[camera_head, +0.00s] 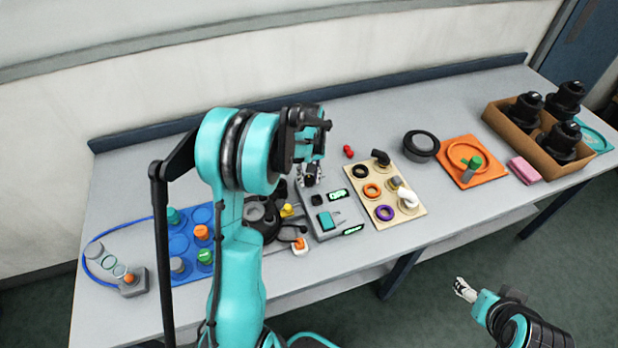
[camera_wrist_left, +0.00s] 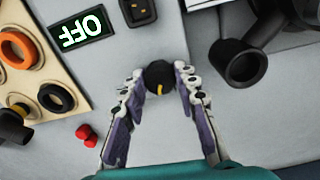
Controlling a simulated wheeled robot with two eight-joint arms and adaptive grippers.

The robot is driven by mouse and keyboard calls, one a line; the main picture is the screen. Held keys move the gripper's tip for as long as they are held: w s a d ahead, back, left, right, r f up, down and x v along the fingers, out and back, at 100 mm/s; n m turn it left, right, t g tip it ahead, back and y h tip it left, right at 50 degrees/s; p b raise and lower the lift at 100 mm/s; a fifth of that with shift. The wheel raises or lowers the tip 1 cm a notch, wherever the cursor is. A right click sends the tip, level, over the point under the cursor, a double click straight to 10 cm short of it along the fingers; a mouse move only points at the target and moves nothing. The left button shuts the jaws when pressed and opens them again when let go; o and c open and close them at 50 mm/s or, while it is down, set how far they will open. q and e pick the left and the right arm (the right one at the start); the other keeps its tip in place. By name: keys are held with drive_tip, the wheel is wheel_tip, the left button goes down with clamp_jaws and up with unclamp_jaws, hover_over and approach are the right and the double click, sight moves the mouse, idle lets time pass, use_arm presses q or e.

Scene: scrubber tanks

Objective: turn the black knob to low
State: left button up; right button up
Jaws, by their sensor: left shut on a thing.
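The black knob (camera_wrist_left: 159,74) is round, with a yellow pointer mark on the side toward my wrist. It stands on a grey control panel (camera_head: 312,223). My left gripper (camera_wrist_left: 160,82) is shut on the knob, one finger on each side; it also shows over the panel's far end in the head view (camera_head: 311,174), where it largely hides the knob. A display (camera_wrist_left: 81,28) on the panel, upside down in the wrist view, reads OFF. My right gripper (camera_head: 464,290) is off the table's front edge at the lower right, empty; its finger opening is too small to judge.
A beige board (camera_head: 404,216) with rings and fittings lies right of the panel. Two red pieces (camera_head: 348,152) lie behind it. A black fitting (camera_wrist_left: 238,62) is close to the panel. A blue tray (camera_head: 183,238) stands left, a cardboard box (camera_head: 510,125) far right.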

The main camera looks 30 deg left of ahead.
sight(309, 178)
use_arm(q)
drive_tip(key=shift+n, duration=1.7)
drive_tip(key=o, duration=1.2)
drive_tip(key=shift+c, duration=0.2)
wheel_tip(309, 178, up, 12)
